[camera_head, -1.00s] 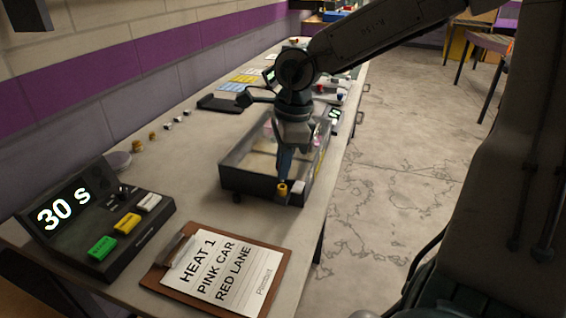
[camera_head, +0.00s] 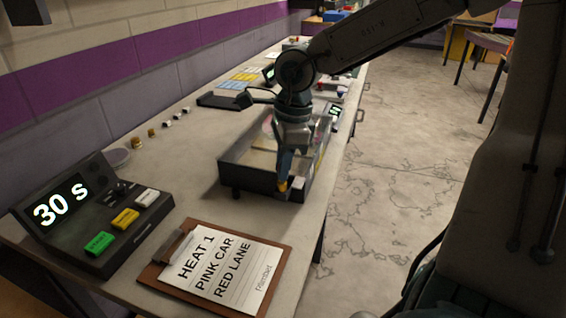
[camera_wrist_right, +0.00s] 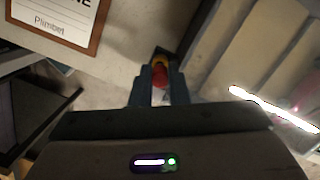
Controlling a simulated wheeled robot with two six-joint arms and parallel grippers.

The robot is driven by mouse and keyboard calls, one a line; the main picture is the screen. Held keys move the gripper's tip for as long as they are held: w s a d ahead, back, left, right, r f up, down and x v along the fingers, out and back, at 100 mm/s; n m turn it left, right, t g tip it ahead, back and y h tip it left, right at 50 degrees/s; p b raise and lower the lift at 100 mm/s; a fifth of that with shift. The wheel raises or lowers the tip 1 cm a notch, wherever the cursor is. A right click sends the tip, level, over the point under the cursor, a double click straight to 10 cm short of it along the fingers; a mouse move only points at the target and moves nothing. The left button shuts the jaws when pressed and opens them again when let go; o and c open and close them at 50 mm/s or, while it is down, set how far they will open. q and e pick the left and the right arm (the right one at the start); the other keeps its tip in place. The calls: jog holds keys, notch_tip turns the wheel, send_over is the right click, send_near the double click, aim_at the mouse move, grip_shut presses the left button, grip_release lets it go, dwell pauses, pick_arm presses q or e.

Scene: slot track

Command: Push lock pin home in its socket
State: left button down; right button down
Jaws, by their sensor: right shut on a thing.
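The lock pin appears as a small yellow piece (camera_head: 282,186) at the near right corner of a dark open box. In the right wrist view a red and yellow piece (camera_wrist_right: 160,72) shows between the fingertips. My right gripper (camera_head: 284,178) points down at that corner and is shut on the pin, its fingers on either side. The fingers hide most of the pin and the socket, so I cannot tell how deep it sits. My left gripper is not in view.
The dark open box (camera_head: 250,182) stands near the table's right edge. A clipboard (camera_head: 262,278) lies in front of it. A timer box (camera_head: 122,262) with green, yellow and white buttons stands at left. Small cylinders line the wall side. Table between is clear.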

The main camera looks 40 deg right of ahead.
jog(key=shift+f+b, duration=0.55)
jog(key=shift+f, duration=0.15)
jog(key=c, duration=1.5)
grip_release()
jog(key=shift+r, duration=0.1)
jog(key=shift+c, duration=0.2)
jog(key=shift+o, duration=1.1)
jog(key=shift+s+a+r, duration=0.1)
jog(key=shift+w+r, duration=0.1)
jog(key=shift+w, duration=0.1)
jog(key=shift+r, duration=0.25)
notch_tip(320, 180, up, 10)
jog(key=s+d+p, duration=0.1)
jog(key=shift+s, duration=0.15)
jog(key=shift+f, duration=0.15)
